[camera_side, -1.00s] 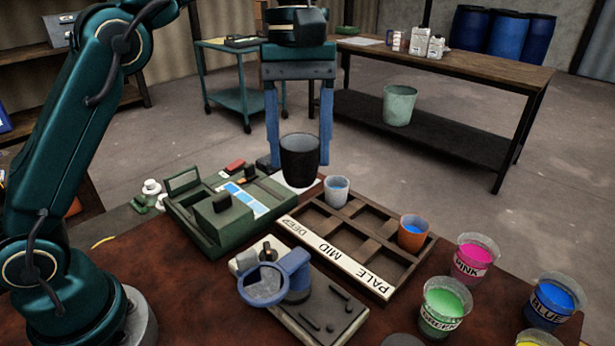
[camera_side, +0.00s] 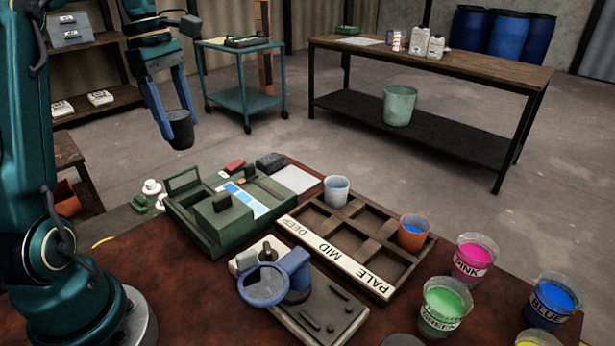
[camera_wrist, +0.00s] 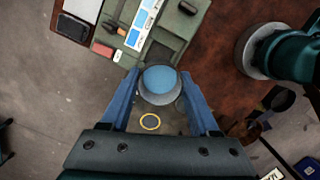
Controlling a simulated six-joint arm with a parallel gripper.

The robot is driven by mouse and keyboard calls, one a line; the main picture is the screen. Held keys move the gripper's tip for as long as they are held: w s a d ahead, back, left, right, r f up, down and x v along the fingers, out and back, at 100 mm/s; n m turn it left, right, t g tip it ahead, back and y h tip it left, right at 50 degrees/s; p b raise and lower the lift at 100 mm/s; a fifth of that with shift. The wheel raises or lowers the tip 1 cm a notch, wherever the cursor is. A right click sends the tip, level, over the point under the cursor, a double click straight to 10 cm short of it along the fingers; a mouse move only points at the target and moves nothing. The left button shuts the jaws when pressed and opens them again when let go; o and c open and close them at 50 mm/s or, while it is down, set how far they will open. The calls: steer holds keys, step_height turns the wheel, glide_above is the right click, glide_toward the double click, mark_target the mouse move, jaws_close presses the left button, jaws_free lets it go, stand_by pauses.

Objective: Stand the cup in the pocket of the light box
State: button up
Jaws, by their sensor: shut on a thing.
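In the wrist view the cup (camera_wrist: 160,93) sits between the two blue fingers of my gripper (camera_wrist: 159,80) and shows blue liquid inside. The green box, seemingly the light box (camera_side: 205,232), lies on the table below and to the right of the cup, clear of it. It has a raised block, an upright panel and a blue colour strip.
A wooden rack (camera_side: 375,278) labelled DEEP, MID, PALE holds a pale cup (camera_side: 336,190) and an orange cup (camera_side: 412,235). A blue ring stand (camera_side: 265,285) is in front. Several paint cups, including green (camera_side: 443,307) and pink (camera_side: 472,260), stand at right.

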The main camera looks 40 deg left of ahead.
step_height(320, 180, down, 15)
steer(key=shift+f, duration=0.1)
stand_by(0.6)
steer(key=shift+f, duration=0.1)
steer(key=o, duration=1.4)
